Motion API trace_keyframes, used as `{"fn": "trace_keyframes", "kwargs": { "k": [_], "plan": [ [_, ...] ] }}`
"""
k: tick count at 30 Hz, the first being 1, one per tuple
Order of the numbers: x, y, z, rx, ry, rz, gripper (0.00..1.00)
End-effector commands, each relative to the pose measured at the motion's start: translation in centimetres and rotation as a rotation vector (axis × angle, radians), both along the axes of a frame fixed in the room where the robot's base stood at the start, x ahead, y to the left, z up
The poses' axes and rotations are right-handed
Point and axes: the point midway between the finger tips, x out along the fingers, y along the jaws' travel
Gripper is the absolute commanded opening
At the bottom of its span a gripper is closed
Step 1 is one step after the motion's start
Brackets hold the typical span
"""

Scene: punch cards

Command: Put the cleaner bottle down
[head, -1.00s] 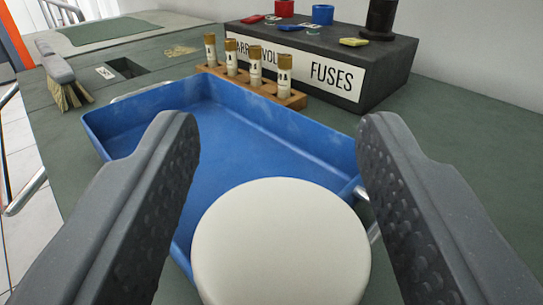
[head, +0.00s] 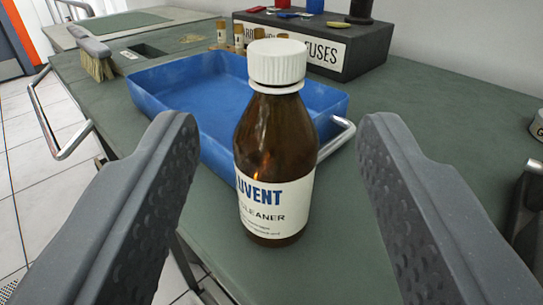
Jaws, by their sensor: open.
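The cleaner bottle (head: 273,150) is brown glass with a white ridged cap and a white label reading "CLEANER". It stands upright on the green table top (head: 420,130), close to the table's front edge and in front of the blue tray. My gripper (head: 277,125) is open, with one dark finger to the left of the bottle and one to the right. Clear gaps show between the bottle and both fingers. The bottle hides part of the tray.
The empty blue tray (head: 190,92) with metal handles lies behind the bottle. Behind it are a fuse rack with small tubes (head: 222,35) and a black FUSES box (head: 345,50). The table right of the tray is mostly clear.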

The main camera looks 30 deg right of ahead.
Motion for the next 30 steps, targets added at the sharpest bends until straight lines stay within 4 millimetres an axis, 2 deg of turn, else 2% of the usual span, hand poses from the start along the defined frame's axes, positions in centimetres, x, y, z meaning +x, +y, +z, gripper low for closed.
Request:
{"fn": "trace_keyframes", "kwargs": {
  "k": [11, 14, 17, 20, 23, 26, 27, 29, 30],
  "plan": [
    [-0.5, 0.3, 0.1, 0.000, -0.001, 0.001, 0.48],
    [-0.3, 0.9, 1.1, 0.009, -0.002, 0.017, 0.48],
    [0.2, 2.6, 4.1, 0.030, -0.008, 0.061, 0.48],
    [0.4, 5.6, 8.6, 0.056, 0.001, 0.133, 0.48],
    [-0.3, 8.9, 13.8, 0.077, 0.018, 0.213, 0.48],
    [-2.0, 12.1, 18.6, 0.087, 0.048, 0.284, 0.48],
    [-3.0, 13.3, 20.8, 0.087, 0.056, 0.309, 0.48],
    [-4.6, 14.9, 23.3, 0.087, 0.080, 0.345, 0.48],
    [-5.9, 16.0, 25.2, 0.084, 0.091, 0.365, 0.48]
  ]
}}
